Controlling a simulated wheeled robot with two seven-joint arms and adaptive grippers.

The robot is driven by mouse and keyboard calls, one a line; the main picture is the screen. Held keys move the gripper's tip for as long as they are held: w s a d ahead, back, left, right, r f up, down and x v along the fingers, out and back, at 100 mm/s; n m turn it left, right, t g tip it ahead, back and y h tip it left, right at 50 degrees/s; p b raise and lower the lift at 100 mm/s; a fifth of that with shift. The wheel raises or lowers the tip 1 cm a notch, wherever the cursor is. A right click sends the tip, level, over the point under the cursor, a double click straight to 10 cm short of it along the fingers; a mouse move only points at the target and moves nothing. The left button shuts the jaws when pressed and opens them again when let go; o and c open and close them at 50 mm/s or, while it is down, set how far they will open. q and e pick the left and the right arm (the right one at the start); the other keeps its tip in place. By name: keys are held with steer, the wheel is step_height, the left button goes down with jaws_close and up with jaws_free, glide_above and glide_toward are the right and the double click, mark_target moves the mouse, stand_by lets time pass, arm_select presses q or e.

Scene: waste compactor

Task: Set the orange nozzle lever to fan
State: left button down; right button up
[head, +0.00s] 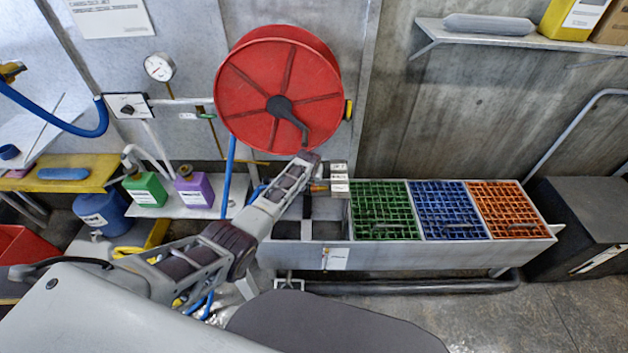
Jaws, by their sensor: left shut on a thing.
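My left arm reaches from the lower left to the front of the red hose reel. My left gripper (316,183) is at the end of this arm, just left of a small stack of white label plates (340,178). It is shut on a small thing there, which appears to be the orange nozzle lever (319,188). The lever is mostly hidden by the gripper, and its setting cannot be read. The words on the plates are too small to read. My right gripper is not in view.
The red hose reel (259,88) with a dark crank is on the wall behind the arm. A metal trough with green (384,210), blue (447,210) and orange (506,209) grates stands to the right. Green (146,190) and purple (194,189) jugs stand on a left shelf.

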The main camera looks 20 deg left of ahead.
arm_select(q)
steer(key=shift+w, duration=0.15)
stand_by(0.3)
steer(key=c, duration=1.5)
jaws_free()
steer(key=shift+o, duration=0.2)
steer(key=shift+r, duration=0.1)
steer(key=shift+r, duration=0.1)
steer(key=v, duration=0.7)
steer(key=shift+r, duration=0.1)
